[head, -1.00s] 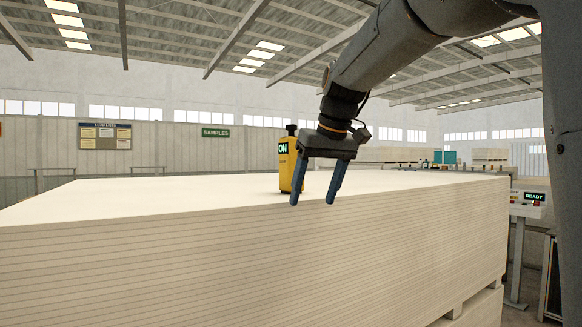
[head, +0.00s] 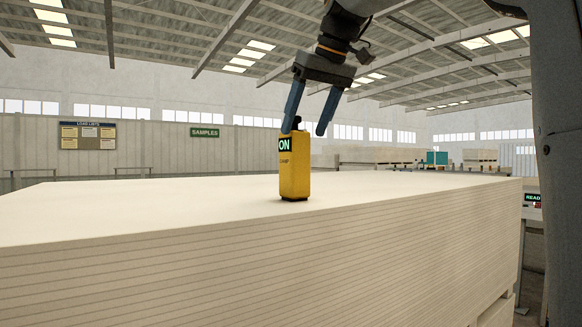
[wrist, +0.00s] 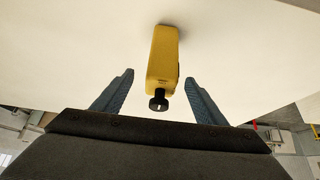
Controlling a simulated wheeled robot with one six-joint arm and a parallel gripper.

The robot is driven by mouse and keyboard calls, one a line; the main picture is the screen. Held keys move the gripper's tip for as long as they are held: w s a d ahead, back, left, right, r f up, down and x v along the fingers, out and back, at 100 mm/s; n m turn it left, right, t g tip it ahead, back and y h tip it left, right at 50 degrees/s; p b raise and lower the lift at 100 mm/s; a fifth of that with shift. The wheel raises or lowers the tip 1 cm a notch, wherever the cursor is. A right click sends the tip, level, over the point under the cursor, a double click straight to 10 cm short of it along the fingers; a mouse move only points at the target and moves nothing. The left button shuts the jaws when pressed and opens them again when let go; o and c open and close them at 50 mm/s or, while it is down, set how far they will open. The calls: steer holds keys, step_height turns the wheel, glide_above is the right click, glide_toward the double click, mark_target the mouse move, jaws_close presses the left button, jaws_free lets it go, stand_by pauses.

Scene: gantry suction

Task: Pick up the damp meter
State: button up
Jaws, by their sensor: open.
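The damp meter (head: 295,172) is a yellow upright block with a black top knob and a lit "ON" display. It stands on the top of the pale board stack (head: 180,205), near the front edge. My gripper (head: 306,134) is open and above the meter in the head view, with the left finger overlapping the meter's top there. In the wrist view the meter (wrist: 163,60) lies ahead, between the lines of my two open fingers (wrist: 158,82), its black knob toward me. Nothing is held.
The stack top around the meter is clear. Its front edge drops away close to the meter. A notice board (head: 87,136) and a "SAMPLES" sign (head: 204,132) are on the far wall. A screen on a stand (head: 533,198) is at the right.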

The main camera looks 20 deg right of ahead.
mark_target(294, 149)
steer(key=shift+a+p+x, duration=0.2)
steer(key=shift+p+x, duration=0.9)
steer(key=shift+x, duration=2.7)
steer(key=shift+r, duration=0.15)
steer(key=c, duration=1.6)
steer(key=shift+r+b, duration=0.55)
steer(key=shift+r, duration=4.2)
steer(key=shift+f, duration=0.1)
